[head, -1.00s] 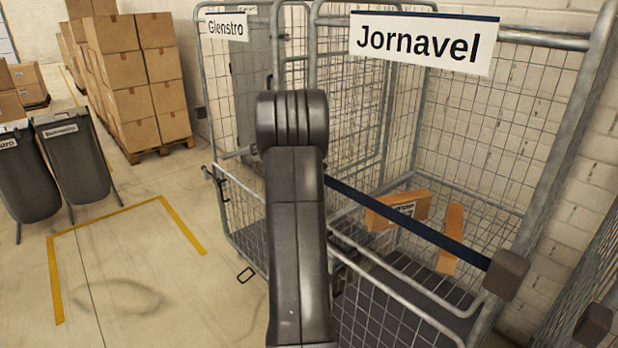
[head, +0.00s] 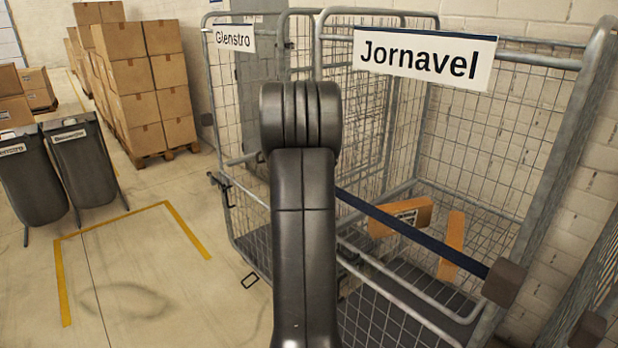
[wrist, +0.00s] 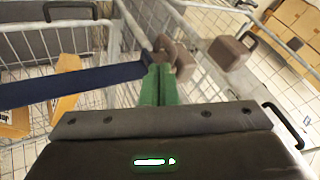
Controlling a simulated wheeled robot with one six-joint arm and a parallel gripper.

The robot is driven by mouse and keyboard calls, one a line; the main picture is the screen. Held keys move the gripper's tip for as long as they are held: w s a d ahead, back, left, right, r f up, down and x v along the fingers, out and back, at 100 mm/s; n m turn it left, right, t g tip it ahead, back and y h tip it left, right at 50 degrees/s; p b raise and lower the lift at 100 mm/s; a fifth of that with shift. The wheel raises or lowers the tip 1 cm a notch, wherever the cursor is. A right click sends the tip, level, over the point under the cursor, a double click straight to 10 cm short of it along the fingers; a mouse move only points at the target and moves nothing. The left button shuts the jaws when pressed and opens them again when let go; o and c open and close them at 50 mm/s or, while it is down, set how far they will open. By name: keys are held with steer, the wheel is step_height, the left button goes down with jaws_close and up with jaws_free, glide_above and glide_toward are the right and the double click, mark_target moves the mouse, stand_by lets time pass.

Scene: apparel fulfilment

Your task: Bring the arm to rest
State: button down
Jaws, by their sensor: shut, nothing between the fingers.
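My arm stands upright in the middle of the head view, in front of the wire cages; its gripper is hidden there. In the wrist view my gripper (wrist: 158,85) shows its green fingers closed together with nothing between them. Beyond the fingers are a dark blue strap and brown corner blocks of a cage. I cannot tell whether the fingers touch any of these.
The Jornavel cage (head: 425,57) has a dark strap (head: 410,232) across its front and orange parcels (head: 402,216) inside. The Glenstro cage (head: 235,38) stands behind. Dark bins (head: 85,165) and stacked cartons (head: 150,85) are at left. Yellow-marked floor (head: 140,270) is clear.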

steer(key=shift+v, duration=0.95)
steer(key=shift+f, duration=0.15)
